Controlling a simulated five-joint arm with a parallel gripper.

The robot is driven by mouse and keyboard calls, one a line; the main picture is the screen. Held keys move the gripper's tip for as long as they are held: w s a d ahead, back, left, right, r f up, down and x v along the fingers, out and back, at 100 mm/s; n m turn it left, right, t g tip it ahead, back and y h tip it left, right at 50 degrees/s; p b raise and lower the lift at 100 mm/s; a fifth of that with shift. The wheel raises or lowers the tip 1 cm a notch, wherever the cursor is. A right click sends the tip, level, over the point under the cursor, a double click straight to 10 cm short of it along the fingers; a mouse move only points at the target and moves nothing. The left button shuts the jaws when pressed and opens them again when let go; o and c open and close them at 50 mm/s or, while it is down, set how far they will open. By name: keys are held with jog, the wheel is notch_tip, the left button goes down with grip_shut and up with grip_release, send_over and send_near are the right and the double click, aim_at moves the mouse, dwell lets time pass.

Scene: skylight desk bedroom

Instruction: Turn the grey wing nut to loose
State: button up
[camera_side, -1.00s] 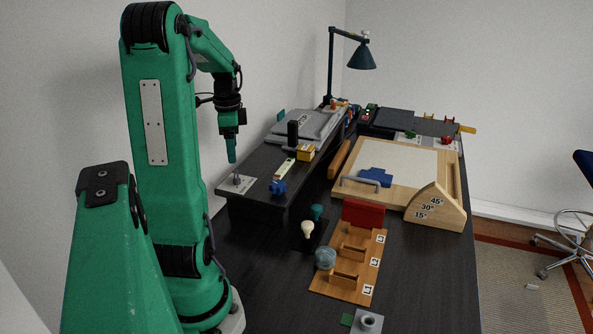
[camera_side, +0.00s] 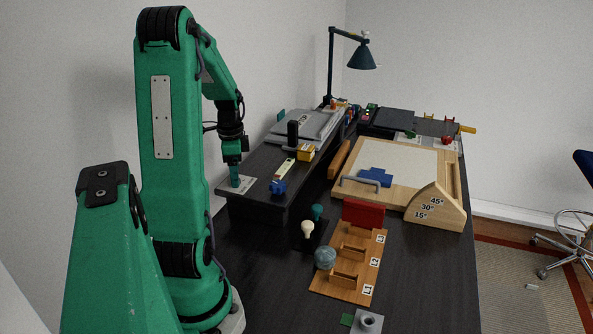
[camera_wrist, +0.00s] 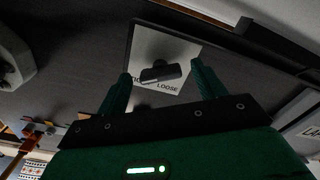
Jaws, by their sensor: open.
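The grey wing nut (camera_wrist: 162,72) sits on a light plate (camera_wrist: 180,47) in the wrist view, with the word LOOSE printed near it and another word partly hidden. My gripper (camera_wrist: 160,84) is open, with one green finger on each side of the wing nut and a gap on both sides. In the side view my gripper (camera_side: 235,181) points down over the plate (camera_side: 246,186) at the near end of the raised dark shelf, and its fingers hide the wing nut.
A blue knob (camera_side: 278,187) and a yellow block (camera_side: 306,153) stand on the shelf to the right of my gripper. A black upright handle (camera_side: 292,134) is farther back. A wooden angled board (camera_side: 418,160) lies to the right, and a wooden rack (camera_side: 345,282) is in front.

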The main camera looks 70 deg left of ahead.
jog(key=shift+f, duration=0.1)
jog(key=c, duration=1)
jog(key=shift+n, duration=0.4)
jog(key=n, duration=1)
jog(key=shift+d, duration=0.1)
jog(key=n, duration=1.3)
jog(key=shift+w, duration=0.1)
